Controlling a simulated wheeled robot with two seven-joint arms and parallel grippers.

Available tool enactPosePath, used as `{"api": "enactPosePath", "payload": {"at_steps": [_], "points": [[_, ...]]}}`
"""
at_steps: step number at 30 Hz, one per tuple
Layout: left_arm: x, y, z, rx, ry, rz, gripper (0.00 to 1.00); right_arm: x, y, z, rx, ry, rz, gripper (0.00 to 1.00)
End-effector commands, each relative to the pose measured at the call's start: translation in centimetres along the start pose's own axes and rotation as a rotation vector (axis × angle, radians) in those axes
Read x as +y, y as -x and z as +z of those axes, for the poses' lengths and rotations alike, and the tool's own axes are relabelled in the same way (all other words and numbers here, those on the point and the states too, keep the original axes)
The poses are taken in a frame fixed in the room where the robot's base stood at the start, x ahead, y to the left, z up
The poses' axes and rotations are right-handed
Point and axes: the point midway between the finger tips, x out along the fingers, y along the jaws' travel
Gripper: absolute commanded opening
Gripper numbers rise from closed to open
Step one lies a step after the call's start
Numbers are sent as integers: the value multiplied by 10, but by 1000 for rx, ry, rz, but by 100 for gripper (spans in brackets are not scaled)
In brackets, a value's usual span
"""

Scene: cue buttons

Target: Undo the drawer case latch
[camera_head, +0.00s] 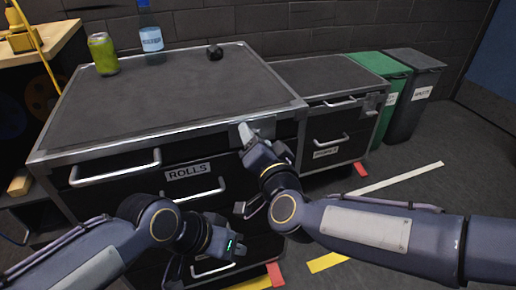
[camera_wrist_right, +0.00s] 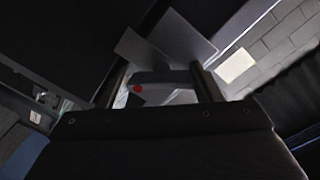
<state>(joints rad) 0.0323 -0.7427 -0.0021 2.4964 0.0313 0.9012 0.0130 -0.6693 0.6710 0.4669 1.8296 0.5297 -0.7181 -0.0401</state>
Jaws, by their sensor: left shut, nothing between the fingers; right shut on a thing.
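The dark drawer case (camera_head: 130,136) with metal edges and a ROLLS label stands in front of me. My right gripper (camera_head: 247,137) is at its upper front, near the right corner. In the right wrist view the right gripper (camera_wrist_right: 162,82) is shut on a pale grey latch lever (camera_wrist_right: 165,76) with a red dot beside it. Pale metal plates lie just beyond the lever. In the head view the hand mostly covers the latch. My left gripper (camera_head: 226,245) is low before the lower drawers, shut and empty; its fingertips are hard to make out.
A second drawer case (camera_head: 320,75), a green bin (camera_head: 388,85) and a dark bin (camera_head: 415,95) stand to the right. Floor at right is clear.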

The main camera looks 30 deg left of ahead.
Motion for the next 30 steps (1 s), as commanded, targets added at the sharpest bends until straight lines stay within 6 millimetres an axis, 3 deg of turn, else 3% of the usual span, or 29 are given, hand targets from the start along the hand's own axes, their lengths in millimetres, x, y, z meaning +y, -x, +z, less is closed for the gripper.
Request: {"api": "enactPosePath", "payload": {"at_steps": [18,30], "points": [[-16,-36,18,0,0,0,0,1,0,2,-41,-547,-1,36],[-21,-45,23,0,0,0,0,-1,0,1,-55,-728,-1,36]]}}
